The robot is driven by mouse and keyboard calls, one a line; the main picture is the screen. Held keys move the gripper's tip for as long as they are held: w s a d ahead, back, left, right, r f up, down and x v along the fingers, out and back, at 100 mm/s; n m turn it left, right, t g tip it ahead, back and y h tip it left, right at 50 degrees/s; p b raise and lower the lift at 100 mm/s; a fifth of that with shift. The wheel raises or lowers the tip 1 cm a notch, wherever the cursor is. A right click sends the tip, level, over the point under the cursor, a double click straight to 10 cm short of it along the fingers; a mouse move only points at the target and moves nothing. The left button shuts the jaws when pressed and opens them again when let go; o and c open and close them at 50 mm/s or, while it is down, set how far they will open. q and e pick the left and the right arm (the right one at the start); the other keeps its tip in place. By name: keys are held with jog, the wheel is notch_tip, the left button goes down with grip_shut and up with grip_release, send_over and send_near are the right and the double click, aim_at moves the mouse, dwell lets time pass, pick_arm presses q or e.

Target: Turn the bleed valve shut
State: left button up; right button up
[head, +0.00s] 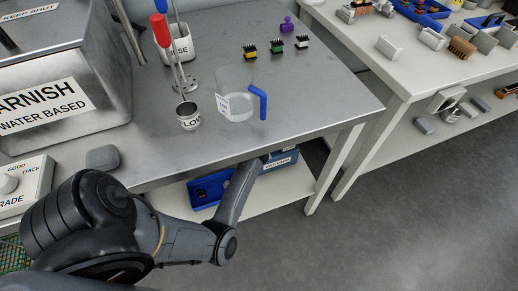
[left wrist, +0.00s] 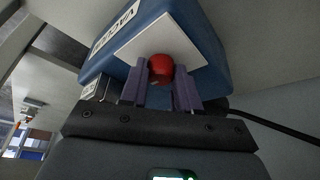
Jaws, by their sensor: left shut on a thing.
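The bleed valve appears as a red round knob (left wrist: 160,67) on the white front plate (left wrist: 190,50) of a blue vacuum unit (left wrist: 207,45) in the left wrist view. My left gripper (left wrist: 160,84) has its two purple-grey fingers on either side of the knob, shut on it. In the head view the blue vacuum unit (head: 285,162) sits on the shelf under the metal bench. My left forearm reaches under the bench edge there, and the bench hides the knob and fingertips. The knob's turn angle cannot be told. My right gripper is not in view.
The metal bench top (head: 330,95) overhangs the lower shelf (head: 270,195). A blue tray (head: 205,188) lies on the shelf. A black cable (left wrist: 275,127) runs beside the unit.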

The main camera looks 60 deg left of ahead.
pick_arm(q)
jog(key=shift+r+n+p, duration=0.2)
jog(key=shift+n+p, duration=0.1)
jog(key=shift+p, duration=0.3)
jog(key=n+p, duration=0.2)
jog(key=p, duration=0.2)
jog(key=n+g+y+p, duration=0.1)
jog(key=n+p, duration=0.2)
jog(key=shift+w+d+r+n+g+y+p, duration=0.1)
jog(key=shift+w+d+n+g+y+p, duration=0.1)
jog(key=shift+n+g+y+p, duration=0.15)
jog(key=shift+a+n+g+p, duration=0.1)
jog(key=shift+n+g+p, duration=0.25)
jog(key=shift+n+p, duration=0.55)
jog(key=shift+f+n+g+y, duration=0.25)
jog(key=shift+n+g+y, duration=0.1)
jog(key=shift+n, duration=0.8)
jog(key=o, duration=1.1)
jog(key=shift+c, duration=0.2)
